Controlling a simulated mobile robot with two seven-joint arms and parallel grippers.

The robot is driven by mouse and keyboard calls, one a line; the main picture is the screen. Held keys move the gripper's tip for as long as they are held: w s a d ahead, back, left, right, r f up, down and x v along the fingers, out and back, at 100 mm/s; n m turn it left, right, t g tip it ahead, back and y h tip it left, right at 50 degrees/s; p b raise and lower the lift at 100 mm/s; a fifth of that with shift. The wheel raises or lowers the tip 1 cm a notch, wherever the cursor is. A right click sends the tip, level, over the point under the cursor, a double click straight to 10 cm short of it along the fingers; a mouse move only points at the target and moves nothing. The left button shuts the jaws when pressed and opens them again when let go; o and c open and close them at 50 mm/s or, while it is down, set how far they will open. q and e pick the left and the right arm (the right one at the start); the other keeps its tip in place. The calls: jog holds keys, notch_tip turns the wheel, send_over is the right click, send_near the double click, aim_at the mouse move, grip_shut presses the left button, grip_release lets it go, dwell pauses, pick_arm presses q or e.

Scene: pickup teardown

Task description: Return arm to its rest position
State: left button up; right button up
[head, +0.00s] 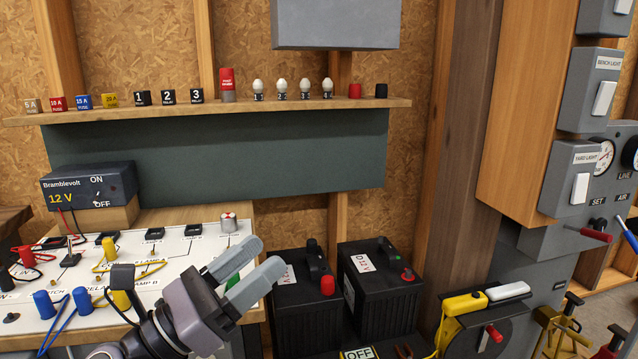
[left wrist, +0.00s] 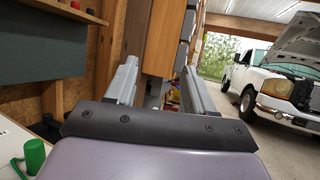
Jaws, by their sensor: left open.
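My left gripper (head: 243,272) is open and empty in the head view. It is in front of the right end of the white circuit panel (head: 190,256), its two grey fingers pointing up and to the right. In the left wrist view its fingers (left wrist: 158,85) stand apart with nothing between them. The forearm hides part of the panel's lower right. My right gripper is not in view.
A shelf (head: 240,108) with fuses, relays and small bulbs runs above. Two black batteries (head: 380,310) stand right of the panel. A wooden post (head: 462,150) and grey switch boxes (head: 575,180) are further right. A white pickup (left wrist: 285,75) shows in the wrist view.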

pick_arm(q)
jog(key=s+a+f+n+t+y, duration=0.1)
jog(key=a+f+n+y, duration=0.8)
jog(key=n, duration=0.7)
jog(key=s+a+f+n+t+y, duration=0.15)
jog(key=a+f+n+y, duration=0.7)
jog(key=n, duration=0.85)
jog(key=s+d+f+n+g, duration=0.1)
jog(key=s+f+n+g, duration=0.6)
jog(key=s, duration=0.4)
jog(key=s+d+f+n+g, duration=0.2)
jog(key=s+f+n+g, duration=0.35)
jog(key=s+f, duration=0.35)
jog(key=w+d+r+m+t+h+p, duration=0.1)
jog(key=w+t+p, duration=0.4)
jog(key=p, duration=0.5)
jog(key=shift+w+d+r+t, duration=0.2)
jog(key=shift+d+r+t, duration=0.3)
jog(key=shift+d+t, duration=0.25)
